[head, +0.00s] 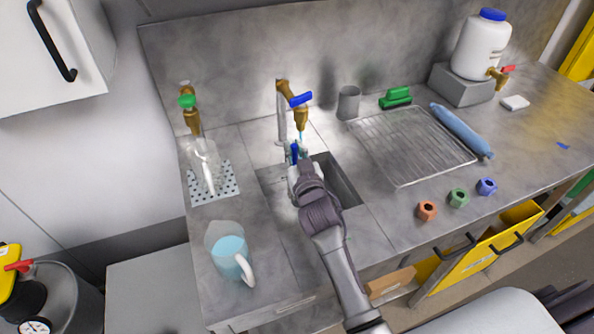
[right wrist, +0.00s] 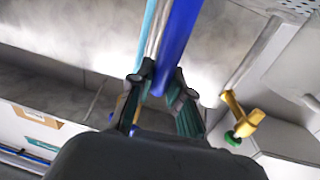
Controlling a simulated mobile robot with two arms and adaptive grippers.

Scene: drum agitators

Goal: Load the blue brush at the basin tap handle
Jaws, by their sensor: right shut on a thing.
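The basin tap (head: 301,117) is brass with a blue handle (head: 301,99) and stands behind the sink basin (head: 341,183). A thin light-blue stream shows below its spout. My right gripper (head: 293,152) is over the basin, just below and in front of the tap. It is shut on the blue brush (head: 295,153), most of which my gripper hides in the head view. In the right wrist view the brush (right wrist: 178,42) shows as a long blue bar between the fingers (right wrist: 162,77). I cannot tell whether the brush touches the stream. My left gripper is out of view.
A green-handled tap (head: 187,102) stands left over a perforated drain with a clear vessel. A jug of blue liquid (head: 229,252) stands front left. Right are a wire rack (head: 415,146), green brush (head: 396,97), blue roll (head: 462,131), white dispenser (head: 481,48) and coloured nuts (head: 458,198).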

